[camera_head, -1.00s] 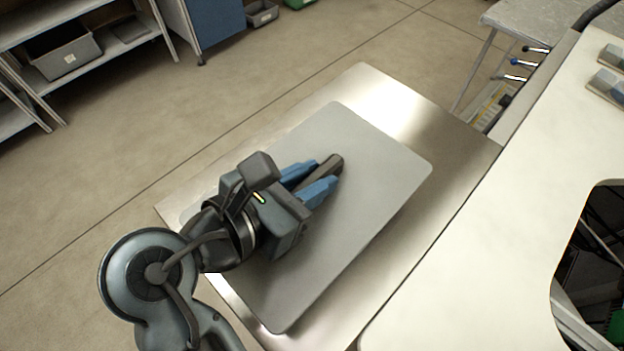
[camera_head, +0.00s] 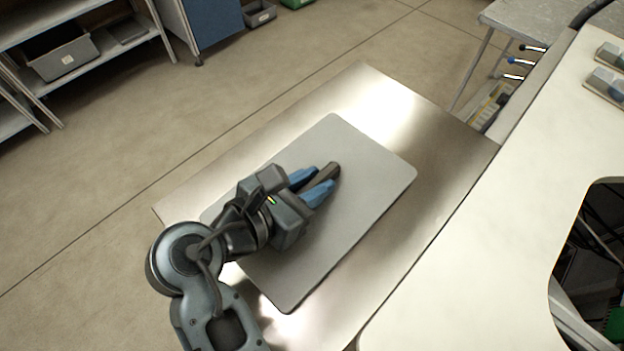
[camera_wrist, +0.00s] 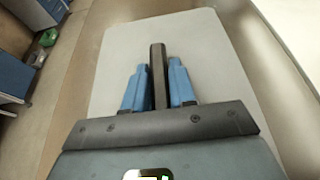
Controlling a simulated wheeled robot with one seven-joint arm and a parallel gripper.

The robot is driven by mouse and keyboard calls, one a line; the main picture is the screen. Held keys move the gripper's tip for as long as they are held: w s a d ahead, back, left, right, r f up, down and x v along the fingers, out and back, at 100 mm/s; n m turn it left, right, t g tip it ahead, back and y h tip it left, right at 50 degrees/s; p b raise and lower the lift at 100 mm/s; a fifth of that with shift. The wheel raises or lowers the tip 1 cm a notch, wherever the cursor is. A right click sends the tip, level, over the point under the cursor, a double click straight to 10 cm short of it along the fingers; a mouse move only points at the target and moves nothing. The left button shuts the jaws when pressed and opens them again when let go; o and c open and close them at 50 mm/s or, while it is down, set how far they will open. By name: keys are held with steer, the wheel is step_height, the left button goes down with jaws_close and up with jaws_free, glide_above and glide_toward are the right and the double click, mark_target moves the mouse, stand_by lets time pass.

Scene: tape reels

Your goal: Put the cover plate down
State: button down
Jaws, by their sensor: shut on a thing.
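The cover plate (camera_head: 352,217) is a flat grey sheet with rounded corners and a dark bar-shaped handle (camera_head: 322,178) on top. In the head view it lies level over the metal table (camera_head: 440,150); I cannot tell whether it touches the surface. My gripper (camera_head: 311,184) has blue fingers, shut on the handle from both sides. In the wrist view the plate (camera_wrist: 205,45) spreads beyond the fingers, and the handle (camera_wrist: 158,75) stands between them. My arm and gripper hide the plate's near left part.
A white worktop (camera_head: 470,270) with a dark opening lies to the right of the metal table. Shelves with a grey bin (camera_head: 65,58) and a blue cabinet (camera_head: 213,20) stand at the back left. Bare metal surrounds the plate, and open floor lies to the left.

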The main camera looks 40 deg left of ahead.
steer(key=c, duration=0.9)
jaws_free()
steer(key=shift+r, duration=0.1)
steer(key=b+v, duration=0.1)
steer(key=v, duration=1.1)
